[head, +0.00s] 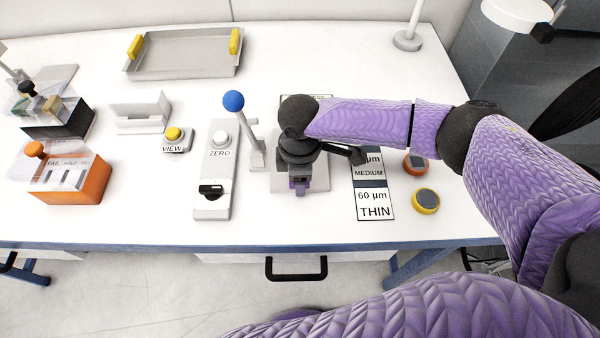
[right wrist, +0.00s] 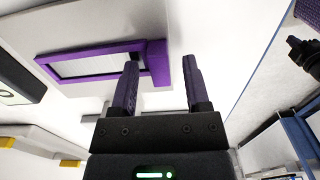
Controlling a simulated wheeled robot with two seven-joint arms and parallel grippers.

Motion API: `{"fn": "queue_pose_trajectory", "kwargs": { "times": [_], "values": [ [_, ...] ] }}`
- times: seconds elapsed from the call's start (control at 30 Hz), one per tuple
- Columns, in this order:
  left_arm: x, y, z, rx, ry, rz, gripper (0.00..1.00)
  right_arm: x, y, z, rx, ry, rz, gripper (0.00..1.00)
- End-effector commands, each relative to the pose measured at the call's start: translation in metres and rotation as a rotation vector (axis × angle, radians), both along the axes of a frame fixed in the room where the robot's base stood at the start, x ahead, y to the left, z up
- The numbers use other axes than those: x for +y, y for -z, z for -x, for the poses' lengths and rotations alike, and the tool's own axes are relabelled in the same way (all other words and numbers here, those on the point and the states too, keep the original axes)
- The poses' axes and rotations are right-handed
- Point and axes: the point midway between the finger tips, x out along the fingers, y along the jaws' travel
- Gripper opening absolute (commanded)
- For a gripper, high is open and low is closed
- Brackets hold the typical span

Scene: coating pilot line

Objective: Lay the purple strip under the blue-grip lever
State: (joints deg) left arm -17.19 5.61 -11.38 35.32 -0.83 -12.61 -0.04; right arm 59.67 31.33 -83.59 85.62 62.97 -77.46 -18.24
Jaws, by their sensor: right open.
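The blue-grip lever (head: 233,101) stands upright at mid table, its grey post (head: 257,150) rising from a base beside the ZERO panel. My right gripper (head: 299,188) is over a grey plate (head: 318,207) just right of the lever. In the head view the strip is not clearly seen, as my arm covers that spot. My left gripper is not in view.
A thickness card (head: 373,208) and orange and yellow discs (head: 426,201) lie to the right. A metal tray (head: 185,62) is at the back.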

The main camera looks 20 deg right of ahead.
Motion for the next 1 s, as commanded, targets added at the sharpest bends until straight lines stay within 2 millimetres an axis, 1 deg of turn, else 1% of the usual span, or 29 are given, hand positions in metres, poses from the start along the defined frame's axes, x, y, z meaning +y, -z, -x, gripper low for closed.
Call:
{"fn": "queue_pose_trajectory", "kwargs": {
  "times": [0.07, 0.17, 0.3, 0.4, 0.53, 0.6, 0.7, 1.0],
  "values": [
    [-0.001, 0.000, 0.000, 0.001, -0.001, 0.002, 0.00, 0.000, -0.002, 0.000, -0.001, 0.000, 0.000, 0.60],
    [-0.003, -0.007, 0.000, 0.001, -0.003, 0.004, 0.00, 0.000, -0.017, 0.000, -0.002, 0.001, -0.002, 0.60],
    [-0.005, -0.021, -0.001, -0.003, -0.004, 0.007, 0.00, 0.000, -0.059, -0.001, -0.004, -0.001, -0.001, 0.60],
    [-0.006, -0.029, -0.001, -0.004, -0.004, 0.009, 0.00, 0.000, -0.087, -0.001, -0.003, 0.001, -0.001, 0.60],
    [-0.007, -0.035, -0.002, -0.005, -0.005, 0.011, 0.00, 0.000, -0.112, 0.000, -0.002, 0.000, 0.000, 0.60],
    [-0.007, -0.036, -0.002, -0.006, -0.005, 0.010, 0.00, 0.000, -0.120, 0.000, -0.002, -0.001, 0.000, 0.60],
    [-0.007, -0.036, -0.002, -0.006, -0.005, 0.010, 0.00, 0.000, -0.124, 0.000, 0.000, 0.000, 0.001, 0.60],
    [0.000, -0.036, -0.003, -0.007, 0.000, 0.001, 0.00, 0.000, -0.123, 0.000, 0.001, 0.000, 0.000, 0.60]
  ]
}}
